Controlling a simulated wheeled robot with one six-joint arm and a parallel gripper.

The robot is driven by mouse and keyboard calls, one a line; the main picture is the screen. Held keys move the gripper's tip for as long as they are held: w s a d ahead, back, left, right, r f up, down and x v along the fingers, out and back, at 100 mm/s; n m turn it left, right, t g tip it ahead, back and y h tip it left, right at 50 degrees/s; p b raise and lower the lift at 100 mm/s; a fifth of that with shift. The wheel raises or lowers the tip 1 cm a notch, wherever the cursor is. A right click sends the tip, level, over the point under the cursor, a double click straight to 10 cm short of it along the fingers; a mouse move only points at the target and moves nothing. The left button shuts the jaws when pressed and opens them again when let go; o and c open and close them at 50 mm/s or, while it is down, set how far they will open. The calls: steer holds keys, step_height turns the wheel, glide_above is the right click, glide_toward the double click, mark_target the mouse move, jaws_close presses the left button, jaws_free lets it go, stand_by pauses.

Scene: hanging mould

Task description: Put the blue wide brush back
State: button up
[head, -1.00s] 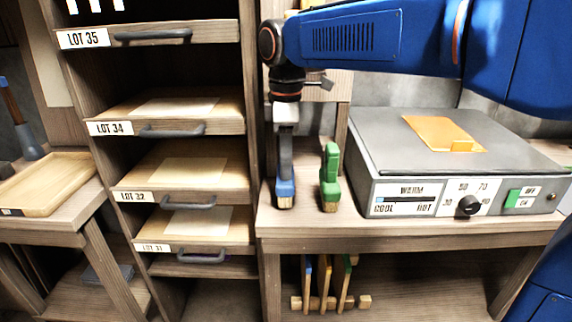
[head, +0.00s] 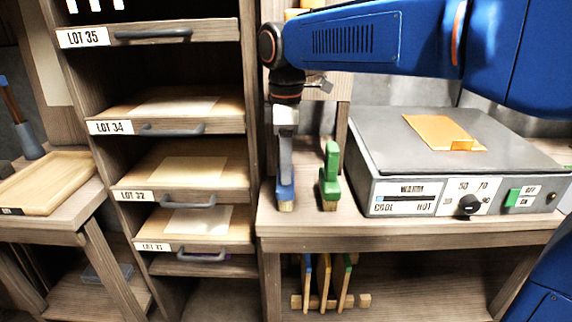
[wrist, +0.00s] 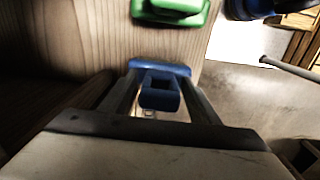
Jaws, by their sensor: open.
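The blue brush (head: 285,193) stands upright on the bench, near its front left corner. It has a pale lower edge. My gripper (head: 286,172) points straight down over it. In the wrist view, the blue brush (wrist: 160,92) shows between the two fingertips of my gripper (wrist: 163,88). The jaws are open around its upper part, and I cannot tell whether either finger touches it. A green brush (head: 330,175) stands just to the right, apart from the blue one; it also shows in the wrist view (wrist: 170,10).
A grey hot plate (head: 375,160) with an orange piece (head: 437,130) on it fills the bench's right side. A shelf rack with labelled trays (head: 190,170) stands left. Several thin boards (head: 323,280) stand in a wooden rack under the bench.

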steer(key=shift+r, duration=3.5)
